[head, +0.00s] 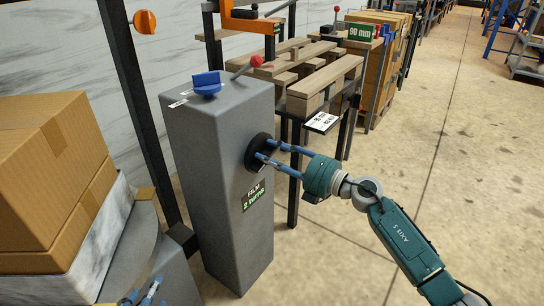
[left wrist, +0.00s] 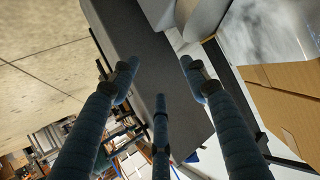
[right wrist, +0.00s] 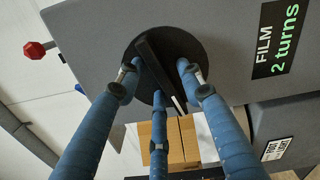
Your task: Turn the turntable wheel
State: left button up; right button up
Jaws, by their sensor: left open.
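A black round wheel (head: 259,152) with a bar across it is on the side of a grey pedestal (head: 215,160), by a label reading "FILM 2 turns" (head: 253,195). My right gripper (head: 262,149) is at this wheel. In the right wrist view its fingers are spread on either side of the bar (right wrist: 157,65), with a gap visible on the right; contact cannot be told. My left gripper (head: 142,297) shows only partly at the bottom left, low beside the pedestal. In the left wrist view (left wrist: 160,65) it is open and empty, facing the grey pedestal (left wrist: 145,70).
A dark post (head: 140,100) rises behind. Floor at the right is clear.

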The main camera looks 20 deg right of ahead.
jog(key=shift+c, duration=0.3)
grip_shut()
pick_arm(q)
jog(key=shift+s+a+f+g, duration=0.3)
jog(key=shift+s+f, duration=0.15)
jog(key=shift+f, duration=0.15)
pick_arm(e)
jog(key=shift+n, duration=0.6)
pick_arm(q)
jog(key=shift+s+f, duration=0.2)
jog(key=shift+f, duration=0.1)
pick_arm(e)
jog(key=shift+n, duration=0.4)
jog(key=shift+o, duration=0.3)
grip_release()
jog(key=shift+s, duration=0.1)
jog(key=v, duration=1.2)
